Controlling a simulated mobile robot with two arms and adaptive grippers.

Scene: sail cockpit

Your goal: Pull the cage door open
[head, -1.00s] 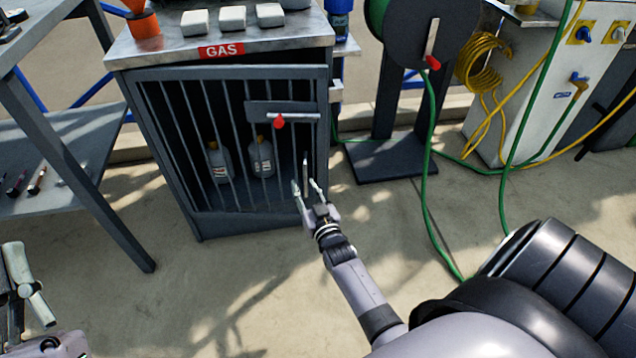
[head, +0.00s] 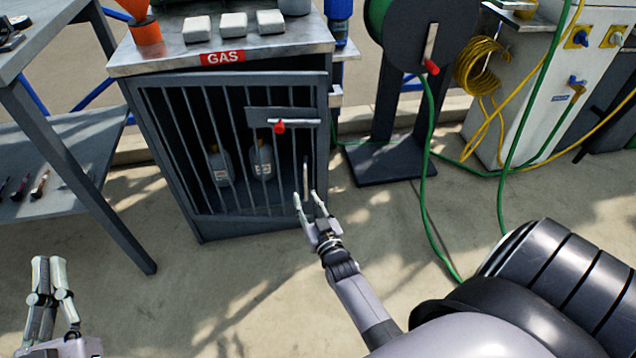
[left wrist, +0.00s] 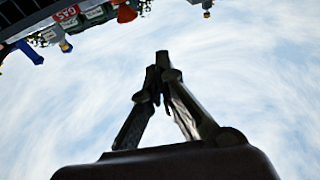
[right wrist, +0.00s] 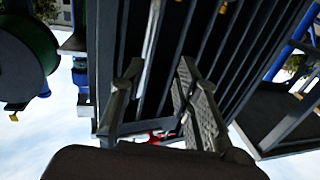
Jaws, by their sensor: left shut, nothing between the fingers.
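The cage door (head: 190,150) is a dark grey barred panel on the front of the gas cabinet. It looks shut or nearly so; I cannot tell if there is a small gap. A red-knobbed latch (head: 279,127) sits on a plate near its upper right. A pale upright handle (head: 306,176) is at its right side. My right gripper (head: 308,197) is open and empty, just below and in front of that handle; its spread fingers show in the right wrist view (right wrist: 157,82). My left gripper (head: 50,264) is shut and empty at lower left, far from the door.
Bottles (head: 262,160) stand behind the bars. A grey workbench (head: 75,150) is to the left. A hose reel (head: 385,170) with a green hose (head: 428,170) stands to the right. The floor (head: 215,290) before the cabinet is clear.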

